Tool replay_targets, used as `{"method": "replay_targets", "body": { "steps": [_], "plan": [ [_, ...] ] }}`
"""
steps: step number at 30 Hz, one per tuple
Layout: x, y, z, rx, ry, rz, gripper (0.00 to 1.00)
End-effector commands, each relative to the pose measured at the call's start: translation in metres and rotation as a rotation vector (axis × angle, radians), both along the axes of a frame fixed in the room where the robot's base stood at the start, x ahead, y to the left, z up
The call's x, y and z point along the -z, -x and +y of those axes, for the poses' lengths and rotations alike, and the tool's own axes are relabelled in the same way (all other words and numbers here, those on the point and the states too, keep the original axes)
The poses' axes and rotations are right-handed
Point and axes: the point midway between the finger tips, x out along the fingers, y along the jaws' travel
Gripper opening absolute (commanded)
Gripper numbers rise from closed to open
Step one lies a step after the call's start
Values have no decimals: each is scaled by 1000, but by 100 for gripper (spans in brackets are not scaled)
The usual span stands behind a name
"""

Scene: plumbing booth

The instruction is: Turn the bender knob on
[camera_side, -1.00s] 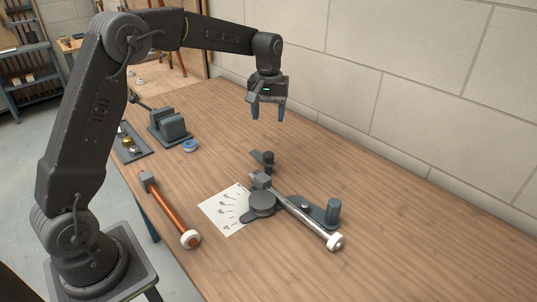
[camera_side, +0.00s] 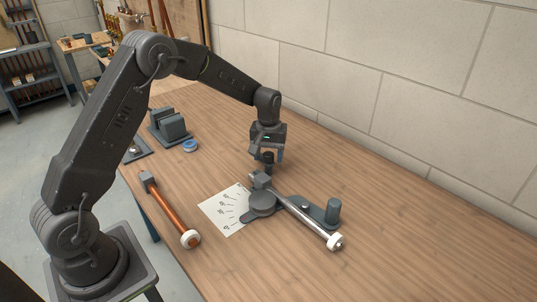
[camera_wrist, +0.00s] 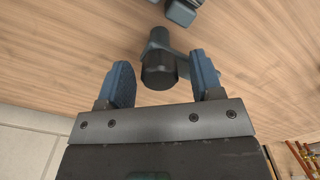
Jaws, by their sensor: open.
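The bender (camera_side: 262,204) lies on the wooden bench with a silver tube (camera_side: 308,220) across it. Its dark upright knob (camera_side: 268,157) stands at the far end of its short arm. My gripper (camera_side: 266,158) is open and lowered over this knob. In the wrist view the black knob (camera_wrist: 158,68) sits between the two blue fingers of my gripper (camera_wrist: 160,82), with a gap on each side. A second grey post (camera_side: 333,210) stands at the bender's right end. The fingers partly hide the knob in the side view.
A paper angle chart (camera_side: 224,210) lies left of the bender. A copper tube with a white end (camera_side: 172,212) lies farther left. A vise (camera_side: 168,124) and a blue tape roll (camera_side: 190,146) are behind. The block wall (camera_side: 440,90) bounds the right side.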

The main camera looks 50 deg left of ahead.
Motion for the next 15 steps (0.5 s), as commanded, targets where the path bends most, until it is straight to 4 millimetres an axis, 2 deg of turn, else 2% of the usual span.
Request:
{"method": "replay_targets", "body": {
  "steps": [7, 15],
  "plan": [
    [1, 0, 0, 0, 0, 0, 60],
    [1, 0, 0, 0, 0, 0, 35]
  ]
}}
